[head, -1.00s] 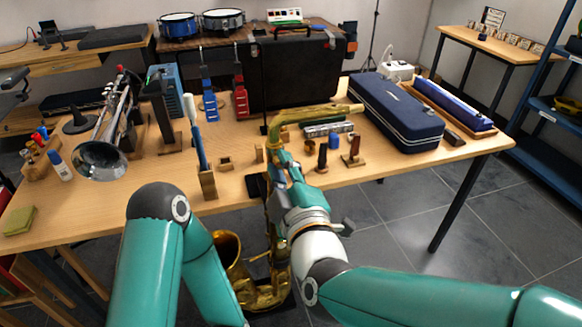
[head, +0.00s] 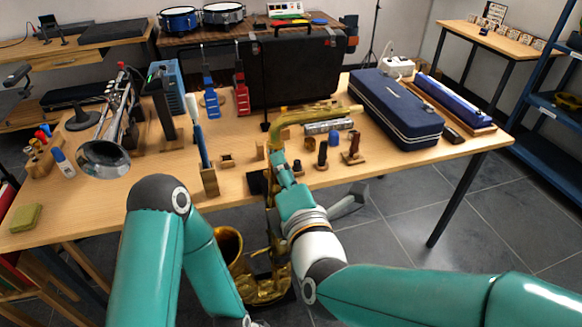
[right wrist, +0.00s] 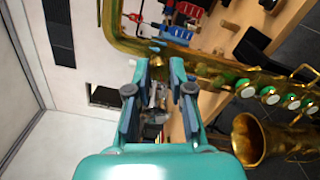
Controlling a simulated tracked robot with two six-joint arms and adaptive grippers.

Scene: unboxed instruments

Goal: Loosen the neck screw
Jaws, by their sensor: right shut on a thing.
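A brass saxophone (head: 229,246) stands upright in front of the table, bell low down. Its curved neck (head: 318,112) reaches over the tabletop towards the right. In the right wrist view the saxophone (right wrist: 250,140) lies across the right side, with green-and-white keys along the body. My right gripper (head: 275,158) is at the top of the body, just below the neck. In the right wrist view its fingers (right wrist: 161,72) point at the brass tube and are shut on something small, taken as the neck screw. The screw itself is hidden by the fingers. My left gripper is out of frame below.
The table behind carries a trumpet (head: 104,155), small wooden stands, a large black case (head: 295,72) and a navy case (head: 396,108). A wooden holder (head: 209,182) with an upright tool stands left of the saxophone. The floor right of it is clear.

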